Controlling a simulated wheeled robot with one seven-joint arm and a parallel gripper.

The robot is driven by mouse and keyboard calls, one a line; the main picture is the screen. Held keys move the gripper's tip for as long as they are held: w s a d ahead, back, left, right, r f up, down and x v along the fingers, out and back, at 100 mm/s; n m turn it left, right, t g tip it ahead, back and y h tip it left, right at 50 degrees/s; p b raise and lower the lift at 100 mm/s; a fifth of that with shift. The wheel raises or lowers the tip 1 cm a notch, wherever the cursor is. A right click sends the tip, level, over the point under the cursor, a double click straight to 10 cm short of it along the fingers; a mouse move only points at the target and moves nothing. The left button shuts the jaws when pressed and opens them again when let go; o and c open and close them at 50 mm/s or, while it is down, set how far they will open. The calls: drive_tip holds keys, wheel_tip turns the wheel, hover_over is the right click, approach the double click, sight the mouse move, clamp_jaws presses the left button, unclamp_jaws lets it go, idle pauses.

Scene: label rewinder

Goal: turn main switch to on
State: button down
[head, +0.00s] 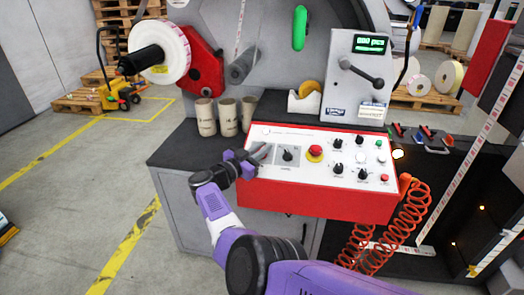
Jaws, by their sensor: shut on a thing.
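The red control box (318,203) with a white sloping panel stands on the machine's bench. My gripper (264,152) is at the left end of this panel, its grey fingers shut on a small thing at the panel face. That thing is hidden by the fingers; by its place it appears to be the main switch, but its position and markings cannot be read. A black rotary knob (288,155) on a pale plate shows just right of the fingertips.
A red emergency stop button (315,152) and several small knobs and buttons are farther right on the panel. Cardboard cores (206,117) stand behind my gripper. Coiled red hoses (405,222) hang at the right.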

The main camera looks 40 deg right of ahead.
drive_tip(key=c, duration=1.5)
unclamp_jaws()
drive_tip(key=shift+o, duration=0.2)
drive_tip(key=a, duration=0.5)
drive_tip(key=s+a, duration=0.1)
drive_tip(key=a, duration=0.1)
drive_tip(key=shift+a+p, duration=0.3)
drive_tip(key=shift+p, duration=0.05)
